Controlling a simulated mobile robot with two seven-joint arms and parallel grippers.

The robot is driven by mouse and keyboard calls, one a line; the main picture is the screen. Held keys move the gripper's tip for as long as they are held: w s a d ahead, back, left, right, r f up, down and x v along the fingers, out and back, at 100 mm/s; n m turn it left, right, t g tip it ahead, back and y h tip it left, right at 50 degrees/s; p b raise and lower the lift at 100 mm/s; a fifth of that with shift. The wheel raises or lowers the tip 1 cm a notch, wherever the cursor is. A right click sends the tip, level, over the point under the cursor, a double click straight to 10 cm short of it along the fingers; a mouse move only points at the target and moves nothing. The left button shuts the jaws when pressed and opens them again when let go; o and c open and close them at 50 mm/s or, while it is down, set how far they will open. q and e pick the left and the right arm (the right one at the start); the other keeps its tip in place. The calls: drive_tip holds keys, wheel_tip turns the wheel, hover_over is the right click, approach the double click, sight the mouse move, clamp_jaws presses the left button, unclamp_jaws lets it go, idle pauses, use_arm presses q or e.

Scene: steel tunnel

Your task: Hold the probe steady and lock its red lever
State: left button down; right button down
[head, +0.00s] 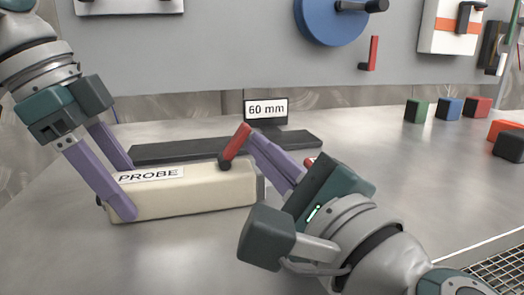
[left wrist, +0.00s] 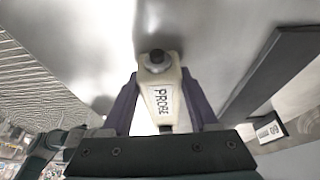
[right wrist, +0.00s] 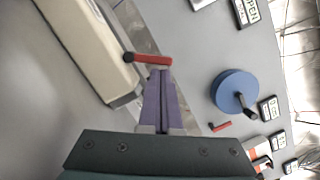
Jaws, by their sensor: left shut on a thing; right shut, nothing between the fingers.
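The cream probe (head: 195,192) with a "PROBE" label lies on the steel table. My left gripper (head: 122,190) is shut on the probe near its left end; the left wrist view shows a finger on each side of the probe (left wrist: 160,98). The red lever (head: 236,143) stands up and leans right from a dark pivot near the probe's right end. My right gripper (head: 252,140) is shut and empty, with its purple fingertips right by the lever. In the right wrist view the tips (right wrist: 160,72) are at the red lever (right wrist: 150,58); whether they touch I cannot tell.
A dark flat bar (head: 180,151) lies behind the probe, with a "60 mm" sign (head: 266,110) beyond it. Green, blue and red blocks (head: 449,108) stand at the back right. The wall panel carries a blue wheel (head: 325,22) and a small red handle (head: 373,52).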

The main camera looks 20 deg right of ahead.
drive_tip(key=shift+a+r+n, duration=0.2)
drive_tip(key=shift+r+n, duration=0.2)
drive_tip(key=shift+n, duration=0.6)
drive_tip(key=shift+r, duration=0.1)
drive_tip(key=n, duration=0.2)
drive_tip(key=a+r+n+g, duration=0.1)
drive_tip(key=n, duration=0.1)
drive_tip(key=shift+a+r+g, duration=0.3)
drive_tip(key=shift+a, duration=0.45)
drive_tip(key=r+v, duration=0.1)
drive_tip(key=v, duration=0.9)
drive_tip(key=shift+r, duration=0.2)
drive_tip(key=shift+a, duration=0.1)
use_arm(q)
drive_tip(key=shift+c, duration=0.4)
unclamp_jaws()
